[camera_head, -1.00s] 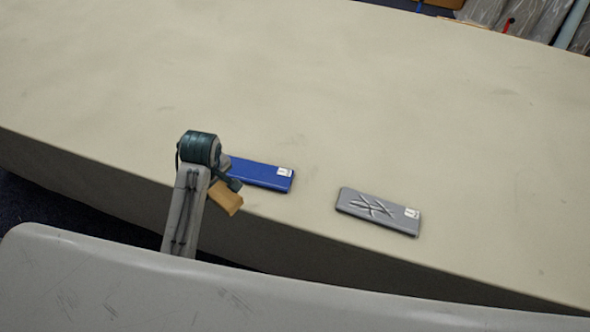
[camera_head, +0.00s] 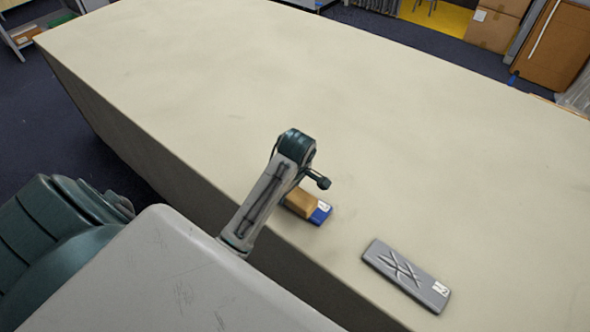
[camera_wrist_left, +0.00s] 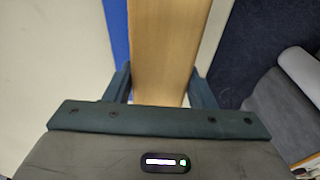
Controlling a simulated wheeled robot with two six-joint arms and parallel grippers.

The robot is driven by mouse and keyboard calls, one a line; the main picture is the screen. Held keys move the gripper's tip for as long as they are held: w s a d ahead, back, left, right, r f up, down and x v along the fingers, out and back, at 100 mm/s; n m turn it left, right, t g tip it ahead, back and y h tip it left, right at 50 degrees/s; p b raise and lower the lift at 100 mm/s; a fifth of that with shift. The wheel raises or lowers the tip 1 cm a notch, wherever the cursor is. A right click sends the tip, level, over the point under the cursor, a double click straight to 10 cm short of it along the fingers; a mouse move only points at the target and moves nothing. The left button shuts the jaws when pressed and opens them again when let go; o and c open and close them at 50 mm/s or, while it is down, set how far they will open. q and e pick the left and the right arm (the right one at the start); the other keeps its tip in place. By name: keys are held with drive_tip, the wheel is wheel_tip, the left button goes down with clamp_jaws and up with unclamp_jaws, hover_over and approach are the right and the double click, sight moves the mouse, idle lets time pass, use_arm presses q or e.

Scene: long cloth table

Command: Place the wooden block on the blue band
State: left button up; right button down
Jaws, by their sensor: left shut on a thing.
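The wooden block (camera_head: 300,204) is in my left gripper, over the near part of the blue band (camera_head: 321,214) in the head view. A strip of the blue band (camera_wrist_left: 116,28) shows along the block's left side. I cannot tell whether the block touches the band. The arm partly hides the fingers in the head view. My right gripper is not in view.
A grey plate (camera_head: 406,276) with raised strokes and a white label lies to the right of the band. The long cloth table (camera_head: 330,90) is clear beyond them. The table's near edge runs close to the block and band.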

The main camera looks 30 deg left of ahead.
sight(294, 190)
use_arm(q)
drive_tip(key=shift+w, duration=0.8)
drive_tip(key=shift+w+a+p, duration=0.15)
drive_tip(key=shift+w+p, duration=0.25)
drive_tip(key=shift+w, duration=0.2)
drive_tip(key=shift+w+f+p, duration=0.2)
drive_tip(key=shift+p, duration=0.15)
wheel_tip(294, 190, down, 3)
drive_tip(key=shift+r+p, duration=0.2)
drive_tip(key=shift+p, duration=0.45)
drive_tip(key=shift+f, duration=0.35)
drive_tip(key=shift+f, duration=0.15)
drive_tip(key=o, duration=1.3)
drive_tip(key=shift+c, duration=0.2)
